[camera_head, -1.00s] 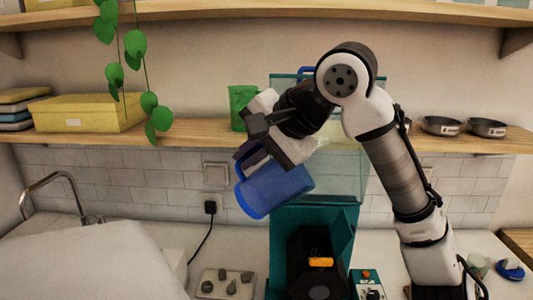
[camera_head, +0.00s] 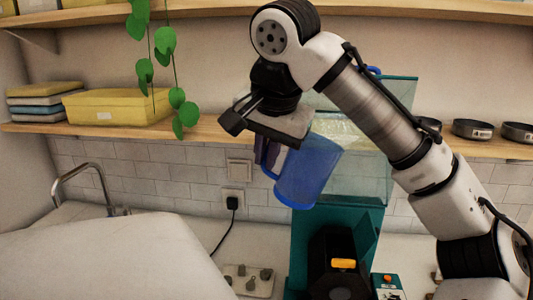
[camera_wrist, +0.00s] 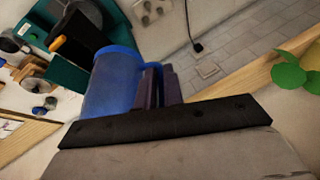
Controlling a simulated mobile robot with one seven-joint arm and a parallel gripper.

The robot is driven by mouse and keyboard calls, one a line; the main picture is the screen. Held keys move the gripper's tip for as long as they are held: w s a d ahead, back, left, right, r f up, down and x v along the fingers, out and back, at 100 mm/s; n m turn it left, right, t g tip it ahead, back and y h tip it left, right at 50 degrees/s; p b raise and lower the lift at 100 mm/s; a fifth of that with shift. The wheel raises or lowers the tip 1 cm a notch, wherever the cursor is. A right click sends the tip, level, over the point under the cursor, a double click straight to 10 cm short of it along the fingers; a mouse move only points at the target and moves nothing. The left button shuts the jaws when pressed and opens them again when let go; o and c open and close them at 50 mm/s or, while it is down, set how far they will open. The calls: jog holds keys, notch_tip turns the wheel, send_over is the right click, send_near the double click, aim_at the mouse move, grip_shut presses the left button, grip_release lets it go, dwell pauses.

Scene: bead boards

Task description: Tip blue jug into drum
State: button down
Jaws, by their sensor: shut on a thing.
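The blue jug (camera_head: 308,172) hangs in the air in front of the back wall, tilted, over the teal stand. My gripper (camera_head: 266,152) is shut on its handle, at the jug's left side. In the wrist view the jug (camera_wrist: 112,84) is beside the dark fingers (camera_wrist: 160,86). Its contents do not show. A black drum-like part (camera_head: 334,262) with an orange bar sits in the teal stand (camera_head: 303,238), below and a little right of the jug, apart from it. I cannot tell for sure that this part is the drum.
A clear tank (camera_head: 362,172) stands behind my arm, right of the jug. A shelf (camera_head: 215,133) holds a yellow box (camera_head: 117,106) and metal bowls (camera_head: 472,129). A trailing plant (camera_head: 164,55) hangs left of my gripper. A small control box (camera_head: 389,286) stands beside the drum-like part.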

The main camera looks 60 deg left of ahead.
jog(key=shift+r+n+t+h, duration=0.3)
jog(key=shift+r+t+h, duration=0.8)
jog(key=shift+r, duration=0.4)
